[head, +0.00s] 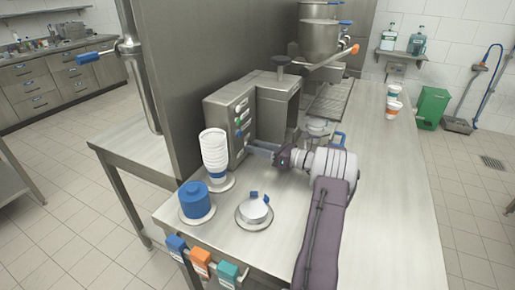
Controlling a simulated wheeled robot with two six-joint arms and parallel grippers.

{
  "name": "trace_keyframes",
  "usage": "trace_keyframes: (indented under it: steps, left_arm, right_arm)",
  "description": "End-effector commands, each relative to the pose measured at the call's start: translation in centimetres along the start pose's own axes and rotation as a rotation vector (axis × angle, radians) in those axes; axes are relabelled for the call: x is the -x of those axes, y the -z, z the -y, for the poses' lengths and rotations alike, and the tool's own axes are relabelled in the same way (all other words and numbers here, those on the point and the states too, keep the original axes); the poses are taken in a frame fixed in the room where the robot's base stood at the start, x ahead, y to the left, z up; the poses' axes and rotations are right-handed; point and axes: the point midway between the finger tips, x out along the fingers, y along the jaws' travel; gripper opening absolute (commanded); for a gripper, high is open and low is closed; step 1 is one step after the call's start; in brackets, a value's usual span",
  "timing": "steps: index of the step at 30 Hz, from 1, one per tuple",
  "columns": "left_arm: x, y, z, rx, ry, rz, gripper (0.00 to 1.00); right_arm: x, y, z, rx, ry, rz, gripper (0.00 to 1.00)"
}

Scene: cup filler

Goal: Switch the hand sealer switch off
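A grey steel machine (279,103) stands on the steel table. Its front control panel (239,123) carries several small coloured controls, including blue, green and red ones. Which one is the hand sealer switch, and its position, is too small to tell. My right arm comes in from the front right, and my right gripper (262,150) points left at the lower right side of this panel. Its fingertips are very close to the panel; I cannot tell whether they touch it or how far apart they are. My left gripper is not in view.
A stack of white cups (213,146), a blue container (195,200) and a small silver lidded pot (256,208) stand left of my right arm. Blue, orange and teal holders hang on the front edge.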

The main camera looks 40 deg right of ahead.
Motion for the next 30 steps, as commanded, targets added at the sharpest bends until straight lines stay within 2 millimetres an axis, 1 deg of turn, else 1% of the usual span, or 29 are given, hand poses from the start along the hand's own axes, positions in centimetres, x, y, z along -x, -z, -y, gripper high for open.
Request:
trace_keyframes:
  steps: [1,2,3,5,9,12,19,20,21,22,30]
  left_arm:
    - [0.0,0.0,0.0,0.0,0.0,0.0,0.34]
    - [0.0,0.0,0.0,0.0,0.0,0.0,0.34]
    - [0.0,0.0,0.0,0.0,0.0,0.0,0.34]
    - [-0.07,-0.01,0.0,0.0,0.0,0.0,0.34]
    - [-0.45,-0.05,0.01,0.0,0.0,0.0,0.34]
    - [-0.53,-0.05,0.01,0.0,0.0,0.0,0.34]
    - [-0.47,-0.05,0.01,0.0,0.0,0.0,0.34]
    - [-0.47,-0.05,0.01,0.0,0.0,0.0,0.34]
    - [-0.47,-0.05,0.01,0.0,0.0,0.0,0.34]
    - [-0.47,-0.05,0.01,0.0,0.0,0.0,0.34]
    - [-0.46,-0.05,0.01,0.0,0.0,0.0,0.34]
  right_arm:
    - [0.01,0.0,0.02,0.0,0.001,0.0,0.13]
    - [0.01,0.01,0.02,0.0,0.001,0.0,0.04]
    - [0.02,0.01,0.02,0.0,0.001,0.0,0.03]
    - [0.02,0.04,0.01,0.02,0.001,0.0,0.03]
    - [0.02,0.12,-0.04,0.158,0.001,0.0,0.03]
    - [0.03,0.07,-0.08,0.216,0.001,0.0,0.03]
    - [0.03,0.02,-0.1,0.223,0.001,-0.001,0.03]
    - [0.03,0.02,-0.1,0.223,0.0,-0.001,0.46]
    - [0.03,0.02,-0.1,0.223,0.0,-0.001,0.57]
    - [0.03,0.02,-0.1,0.223,0.0,-0.001,0.65]
    - [0.04,0.02,-0.1,0.221,0.0,0.0,0.65]
